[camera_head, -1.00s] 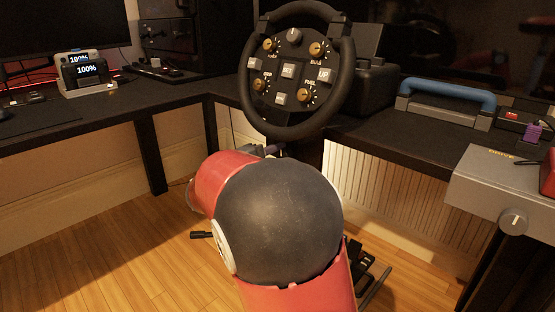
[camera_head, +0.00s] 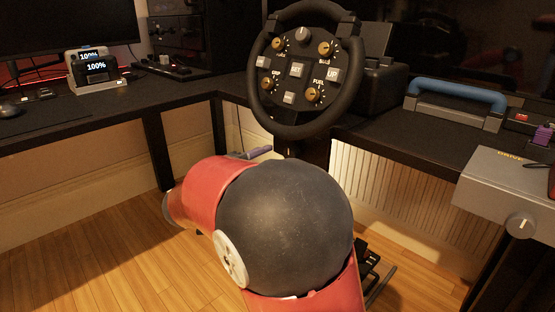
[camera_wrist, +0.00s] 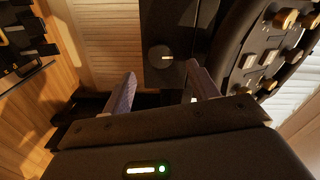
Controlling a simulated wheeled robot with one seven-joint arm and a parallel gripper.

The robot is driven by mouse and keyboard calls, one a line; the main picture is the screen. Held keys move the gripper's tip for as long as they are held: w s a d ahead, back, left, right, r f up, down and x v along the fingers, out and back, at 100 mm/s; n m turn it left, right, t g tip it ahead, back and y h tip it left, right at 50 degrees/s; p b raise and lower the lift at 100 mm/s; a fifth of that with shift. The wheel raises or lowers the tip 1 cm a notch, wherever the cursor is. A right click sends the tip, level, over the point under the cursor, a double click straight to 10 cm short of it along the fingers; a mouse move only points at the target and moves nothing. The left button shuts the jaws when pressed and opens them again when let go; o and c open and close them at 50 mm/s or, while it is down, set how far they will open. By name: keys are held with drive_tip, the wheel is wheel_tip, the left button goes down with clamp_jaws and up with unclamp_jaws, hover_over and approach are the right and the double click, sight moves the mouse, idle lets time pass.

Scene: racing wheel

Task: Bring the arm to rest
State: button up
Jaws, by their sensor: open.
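My arm, red with a dark round joint, fills the lower middle of the head view, in front of the desk and below the racing wheel (camera_head: 352,88). My gripper (camera_wrist: 160,72) is open and empty in the wrist view, its two fingers well apart. In the head view the arm hides most of it; a small greyish piece that may be a fingertip shows just above the red link. In the wrist view the black racing wheel (camera_wrist: 272,62) with its knobs is at the right, beyond the right finger. I cannot tell how close they are.
The black desk (camera_head: 90,128) runs along the left and back. A charger showing 100% (camera_head: 94,75) stands on it. A blue-handled case (camera_head: 455,100) sits at the right, near a grey box with a knob (camera_head: 500,195). Pedals (camera_head: 372,270) are on the wooden floor.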

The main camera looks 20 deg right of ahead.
drive_tip(key=shift+s+a, duration=0.25)
drive_tip(key=shift+a, duration=0.35)
drive_tip(key=w+a+r+n+t+y+p, duration=0.3)
drive_tip(key=a+r+n+t+y+p, duration=0.25)
drive_tip(key=r+n+t+y, duration=0.65)
drive_tip(key=s+a+f+n+g+y+p, duration=0.3)
drive_tip(key=s+a+n+g+y, duration=0.3)
drive_tip(key=s+n, duration=0.45)
drive_tip(key=s+d+f+n+g+p, duration=0.1)
drive_tip(key=s+d+f+n+g, duration=0.1)
drive_tip(key=s, duration=0.6)
drive_tip(key=s+d+f+n+g+h+p, duration=0.1)
drive_tip(key=s+f+n+g, duration=0.3)
drive_tip(key=s, duration=0.4)
drive_tip(key=shift+s+d+f+n+g, duration=0.3)
drive_tip(key=shift+d+f+n, duration=0.1)
drive_tip(key=shift+d, duration=0.2)
